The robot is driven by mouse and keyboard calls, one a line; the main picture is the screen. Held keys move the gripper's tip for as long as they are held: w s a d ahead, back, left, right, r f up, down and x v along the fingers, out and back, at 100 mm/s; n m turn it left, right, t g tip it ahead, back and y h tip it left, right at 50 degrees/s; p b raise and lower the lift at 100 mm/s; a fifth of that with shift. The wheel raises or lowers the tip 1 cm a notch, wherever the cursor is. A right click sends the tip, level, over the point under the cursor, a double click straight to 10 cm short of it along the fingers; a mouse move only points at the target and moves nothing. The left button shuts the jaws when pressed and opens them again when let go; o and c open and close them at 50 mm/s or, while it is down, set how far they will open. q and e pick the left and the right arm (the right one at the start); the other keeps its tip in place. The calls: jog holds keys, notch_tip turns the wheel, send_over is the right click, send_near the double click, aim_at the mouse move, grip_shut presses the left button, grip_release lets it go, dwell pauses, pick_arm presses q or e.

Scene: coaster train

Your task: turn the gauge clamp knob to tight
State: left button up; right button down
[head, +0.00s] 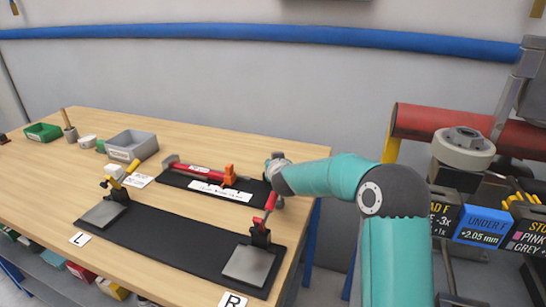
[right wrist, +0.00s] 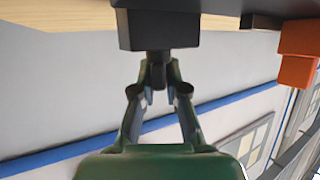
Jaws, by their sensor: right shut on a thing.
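My right gripper (head: 274,166) reaches the right end of the small black mat (head: 171,180) on the bench. In the right wrist view my right gripper (right wrist: 158,78) is shut on a small dark knob (right wrist: 157,57) under a black block (right wrist: 158,30). The fingers hide most of the knob, and I cannot read its turn angle or any marking. In the head view the gripper covers the knob. A red gauge bar (head: 195,171) with an orange block (head: 229,174) lies on the small mat; an orange part (right wrist: 298,58) also shows in the wrist view. My left gripper is out of view.
A long black mat (head: 175,235) carries two grey plates with a yellow-handled clamp (head: 116,182) at left and a red-handled clamp (head: 265,222) at right. A grey bin (head: 132,146) and green tray (head: 43,132) stand behind. A red cylinder (head: 440,122) and signs are at right.

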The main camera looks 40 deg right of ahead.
jog(key=shift+f, duration=0.15)
jog(key=c, duration=1.2)
grip_release()
jog(key=shift+s+a+r, duration=0.3)
jog(key=shift+s+r, duration=0.05)
jog(key=shift+s, duration=0.05)
jog(key=v, duration=1)
jog(key=shift+s+a, duration=0.3)
jog(key=shift+a, duration=0.05)
